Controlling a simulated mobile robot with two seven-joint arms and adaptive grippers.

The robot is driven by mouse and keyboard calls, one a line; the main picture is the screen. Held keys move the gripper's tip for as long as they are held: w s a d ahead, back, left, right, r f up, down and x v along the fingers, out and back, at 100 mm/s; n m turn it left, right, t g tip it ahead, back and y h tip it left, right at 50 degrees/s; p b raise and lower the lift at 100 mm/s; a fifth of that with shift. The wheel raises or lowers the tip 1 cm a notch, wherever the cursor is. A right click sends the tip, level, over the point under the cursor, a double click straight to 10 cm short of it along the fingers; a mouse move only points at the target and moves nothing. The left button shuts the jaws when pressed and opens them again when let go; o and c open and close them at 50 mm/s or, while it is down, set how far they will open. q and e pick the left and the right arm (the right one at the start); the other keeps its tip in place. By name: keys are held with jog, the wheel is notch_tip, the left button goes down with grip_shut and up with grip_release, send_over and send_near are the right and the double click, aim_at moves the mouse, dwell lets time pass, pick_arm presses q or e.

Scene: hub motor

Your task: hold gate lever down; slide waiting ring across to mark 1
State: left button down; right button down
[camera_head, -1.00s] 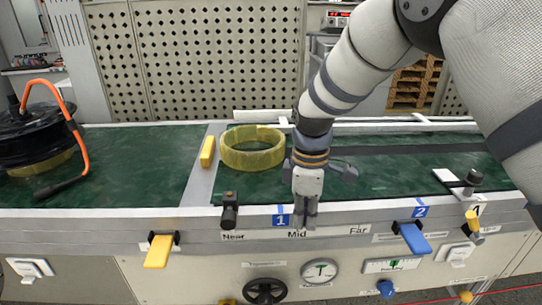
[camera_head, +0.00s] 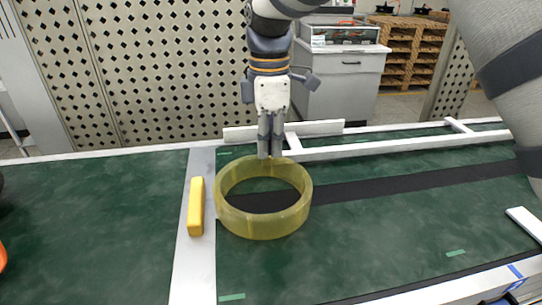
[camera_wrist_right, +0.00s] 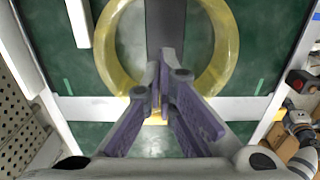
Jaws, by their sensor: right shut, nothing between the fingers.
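The yellow translucent ring (camera_head: 262,228) lies flat on the green belt, right of the pale cross strip. My right gripper (camera_head: 270,157) points down at the ring's far rim, its two fingers together and empty. Whether the fingertips touch the rim I cannot tell. In the right wrist view the shut fingertips (camera_wrist_right: 160,78) overlap the ring (camera_wrist_right: 233,45), which spreads out around them. The gate lever and mark 1 are outside the views now. My left gripper is not in view.
A yellow block (camera_head: 196,206) sits on the pale cross strip (camera_head: 190,270) left of the ring. A white rail (camera_head: 390,147) runs along the belt's far edge, behind the ring. The belt right of the ring is clear, with a black stripe (camera_head: 400,185) along it.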

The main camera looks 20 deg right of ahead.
jog(key=f, duration=0.6)
jog(key=s+f, duration=0.1)
jog(key=f, duration=0.2)
jog(key=shift+s, duration=0.1)
jog(key=d, duration=0.3)
jog(key=shift+s, duration=0.35)
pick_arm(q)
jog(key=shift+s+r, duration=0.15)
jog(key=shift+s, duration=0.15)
pick_arm(e)
jog(key=shift+s+d+f, duration=0.1)
jog(key=shift+d+f, duration=0.05)
jog(key=shift+d, duration=0.3)
